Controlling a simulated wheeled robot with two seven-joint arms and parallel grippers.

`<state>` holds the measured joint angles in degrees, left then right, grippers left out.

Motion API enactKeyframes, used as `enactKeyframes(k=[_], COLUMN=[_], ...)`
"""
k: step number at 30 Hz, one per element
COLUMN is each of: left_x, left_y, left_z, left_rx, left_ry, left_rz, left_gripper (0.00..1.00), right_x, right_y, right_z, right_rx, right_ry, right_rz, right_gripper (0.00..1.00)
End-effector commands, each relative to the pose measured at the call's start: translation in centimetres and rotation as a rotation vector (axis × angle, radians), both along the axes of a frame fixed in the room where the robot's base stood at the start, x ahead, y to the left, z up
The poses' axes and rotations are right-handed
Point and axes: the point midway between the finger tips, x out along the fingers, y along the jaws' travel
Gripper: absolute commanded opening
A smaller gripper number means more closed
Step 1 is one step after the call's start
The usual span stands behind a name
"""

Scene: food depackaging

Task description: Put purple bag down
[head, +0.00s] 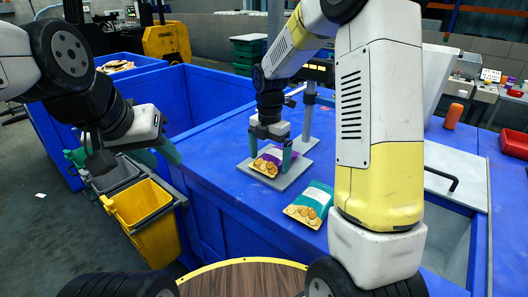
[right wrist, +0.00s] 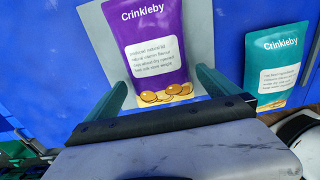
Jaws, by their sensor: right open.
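The purple bag (head: 280,154) lies flat on a grey plate (head: 299,171) on the blue worktop. In the right wrist view the purple bag (right wrist: 157,40) shows its "Crinkleby" label and the pictured round snacks at its near end. My right gripper (head: 270,157) is open over the bag's near end, pointing down. In the right wrist view its teal fingers stand on either side of the bag, with a gap on the left; whether the right finger touches cannot be told. My left gripper (head: 122,156) is open and empty, over the bins at the left.
A teal bag (head: 311,203) lies on the worktop right of the plate. A yellow bin (head: 145,210) and a grey bin (head: 115,173) hang at the table's left side. An orange bottle (head: 453,116) and red tray (head: 514,143) are at the right. The worktop left of the plate is clear.

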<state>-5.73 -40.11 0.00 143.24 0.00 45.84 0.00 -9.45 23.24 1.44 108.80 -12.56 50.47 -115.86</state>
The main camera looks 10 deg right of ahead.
Motion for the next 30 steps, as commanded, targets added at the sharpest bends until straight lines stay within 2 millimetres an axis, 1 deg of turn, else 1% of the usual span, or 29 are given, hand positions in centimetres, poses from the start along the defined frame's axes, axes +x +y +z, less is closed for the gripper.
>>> enactKeyframes(k=[1, 9, 12, 15, 20, 23, 25, 29, 30], left_x=[0.0, 0.0, 0.0, 0.0, 0.0, 0.0, 0.0, 0.0, 0.0], left_y=[0.0, 0.0, 0.0, 0.0, 0.0, 0.0, 0.0, 0.0, 0.0], left_z=[0.0, 0.0, 0.0, 0.0, 0.0, 0.0, 0.0, 0.0, 0.0], left_rx=[0.0, 0.0, 0.0, 0.0, 0.0, 0.0, 0.0, 0.0, 0.0], left_ry=[0.0, 0.0, 0.0, 0.0, 0.0, 0.0, 0.0, 0.0, 0.0], left_rz=[0.0, 0.0, 0.0, 0.0, 0.0, 0.0, 0.0, 0.0, 0.0], left_gripper=[0.36, 0.36, 0.36, 0.36, 0.36, 0.36, 0.36, 0.36, 0.36], right_x=[0.1, 0.1, 0.1, 0.1, -0.1, -1.1, -2.4, -5.9, -7.0], right_y=[0.0, 0.0, 0.0, 0.0, -0.1, -0.5, -1.0, -2.2, -2.6], right_z=[1.0, 6.8, 8.6, 10.0, 11.3, 12.4, 13.5, 15.7, 16.3], right_rx=[0.001, 0.001, 0.001, 0.001, 0.002, 0.013, 0.031, 0.096, 0.124], right_ry=[-0.004, -0.006, -0.004, -0.003, -0.005, -0.029, -0.057, -0.122, -0.139], right_rz=[-0.001, -0.002, -0.002, -0.001, -0.017, -0.11, -0.241, -0.586, -0.702], right_gripper=[1.0, 1.0, 1.0, 1.0, 1.0, 1.0, 1.0, 1.0, 1.0])
